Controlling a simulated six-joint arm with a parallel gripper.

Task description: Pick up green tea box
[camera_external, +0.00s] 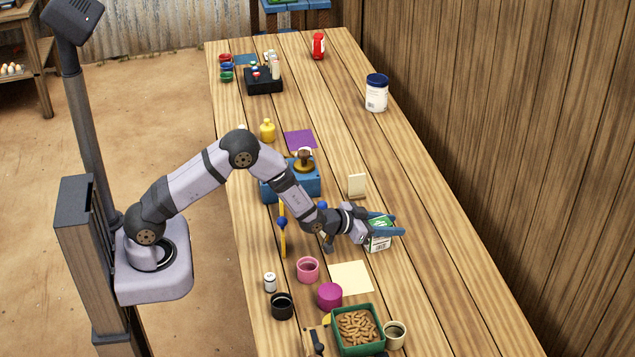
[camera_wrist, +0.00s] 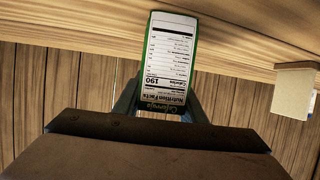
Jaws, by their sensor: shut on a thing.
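The green tea box (camera_external: 379,235) is a small green and white carton on the right half of the wooden table in the external view. In the wrist view the box (camera_wrist: 168,62) shows its white nutrition label, upside down, with a green edge. My gripper (camera_external: 384,228) has its blue fingers on either side of the box and is shut on it. In the wrist view the finger parts (camera_wrist: 165,95) show at both sides of the box's lower end. I cannot tell for sure whether the box touches the table.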

